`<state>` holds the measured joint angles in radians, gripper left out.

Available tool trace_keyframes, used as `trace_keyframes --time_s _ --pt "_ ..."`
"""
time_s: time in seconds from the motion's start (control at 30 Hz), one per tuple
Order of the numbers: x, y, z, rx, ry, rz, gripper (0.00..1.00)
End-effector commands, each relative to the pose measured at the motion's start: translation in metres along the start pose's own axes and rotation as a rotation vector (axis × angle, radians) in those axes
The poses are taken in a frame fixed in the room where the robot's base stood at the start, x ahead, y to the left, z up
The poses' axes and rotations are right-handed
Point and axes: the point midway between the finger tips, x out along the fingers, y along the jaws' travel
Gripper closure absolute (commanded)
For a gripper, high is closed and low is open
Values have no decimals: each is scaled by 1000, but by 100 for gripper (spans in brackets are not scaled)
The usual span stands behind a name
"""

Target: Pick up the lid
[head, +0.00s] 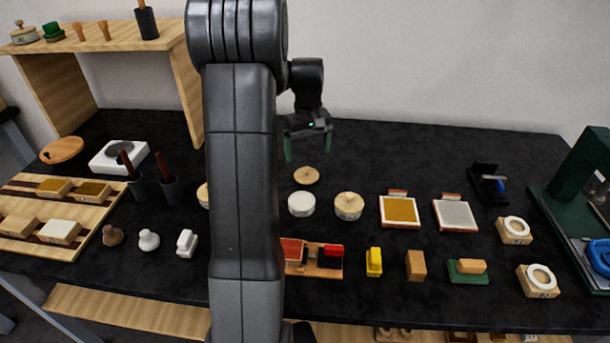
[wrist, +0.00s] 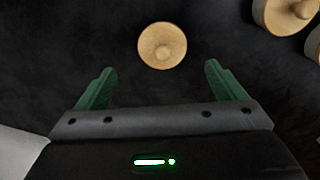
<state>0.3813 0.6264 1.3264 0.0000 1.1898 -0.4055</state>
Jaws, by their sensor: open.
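The lid (head: 306,175) is a small round wooden disc with a knob, lying on the dark tabletop behind the white round pot. In the wrist view the lid (wrist: 162,46) lies ahead of the fingertips, roughly centred between them. My gripper (head: 308,148) hangs above the table, a little behind and above the lid in the head view. Its two green fingers are spread wide with nothing between them; they also show in the wrist view (wrist: 160,82).
A white pot (head: 301,204) and a wooden-topped pot (head: 348,206) stand in front of the lid. Another wooden-topped pot is partly hidden by my arm. Framed pads (head: 400,211) lie to the right. The table behind the lid is clear.

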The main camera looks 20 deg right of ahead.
Motion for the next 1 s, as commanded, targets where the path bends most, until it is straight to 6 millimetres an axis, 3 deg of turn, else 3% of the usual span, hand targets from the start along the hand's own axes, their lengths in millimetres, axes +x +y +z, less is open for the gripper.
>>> trace_keyframes --time_s 0.27,0.6,0.87,1.0 --pt "24 -1 0 0 -1 0 10" --pt "69 -4 1 0 -2 -1 10" --pt "72 -4 1 0 1 1 10" --pt "72 -3 1 0 1 1 33"
